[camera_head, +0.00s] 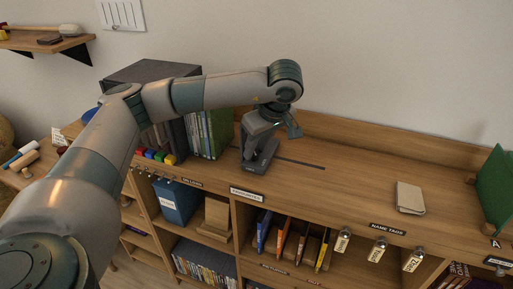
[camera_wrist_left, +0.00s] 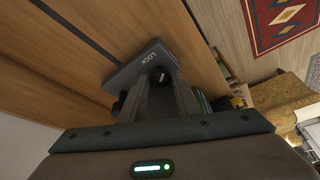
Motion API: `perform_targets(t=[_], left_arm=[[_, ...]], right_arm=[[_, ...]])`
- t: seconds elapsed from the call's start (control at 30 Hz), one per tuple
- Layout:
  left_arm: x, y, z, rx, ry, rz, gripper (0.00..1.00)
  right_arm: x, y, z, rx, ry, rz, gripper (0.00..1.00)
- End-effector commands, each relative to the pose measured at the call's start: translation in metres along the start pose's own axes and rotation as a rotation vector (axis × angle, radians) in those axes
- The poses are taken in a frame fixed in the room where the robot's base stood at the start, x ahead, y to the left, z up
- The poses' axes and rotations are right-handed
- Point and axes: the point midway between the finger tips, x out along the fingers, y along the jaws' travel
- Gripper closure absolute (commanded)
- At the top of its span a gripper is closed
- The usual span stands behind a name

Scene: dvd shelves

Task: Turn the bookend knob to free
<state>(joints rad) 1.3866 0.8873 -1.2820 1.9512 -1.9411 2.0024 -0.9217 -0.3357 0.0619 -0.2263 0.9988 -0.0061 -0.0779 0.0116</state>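The dark grey bookend (camera_head: 265,160) stands on the shelf top beside a row of DVDs, with a dark slot running to its right. In the left wrist view the bookend (camera_wrist_left: 133,67) shows the word LOCK on its face. A small dark knob (camera_wrist_left: 158,76) with a pale mark shows between my fingertips. My left gripper (camera_head: 258,140) reaches down over the bookend in the head view. In the left wrist view its two fingers (camera_wrist_left: 160,82) lie on either side of the knob; whether they press on it is unclear. My right gripper is not in view.
Green and grey DVD cases (camera_head: 208,133) stand left of the bookend, near a large dark box (camera_head: 150,72). A beige book (camera_head: 409,197) lies to the right, and a green panel (camera_head: 496,185) stands at the right edge. The shelf top between is clear.

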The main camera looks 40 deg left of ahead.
Motion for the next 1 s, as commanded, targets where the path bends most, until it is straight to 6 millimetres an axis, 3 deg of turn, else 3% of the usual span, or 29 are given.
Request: perform_targets(t=[0.57,1.0], left_arm=[[-0.008,0.001,0.000,0.000,0.000,0.001,0.66],[-0.058,0.001,0.000,0.001,0.001,0.003,0.66]], right_arm=[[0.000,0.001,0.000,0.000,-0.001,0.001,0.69],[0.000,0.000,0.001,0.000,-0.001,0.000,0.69]])
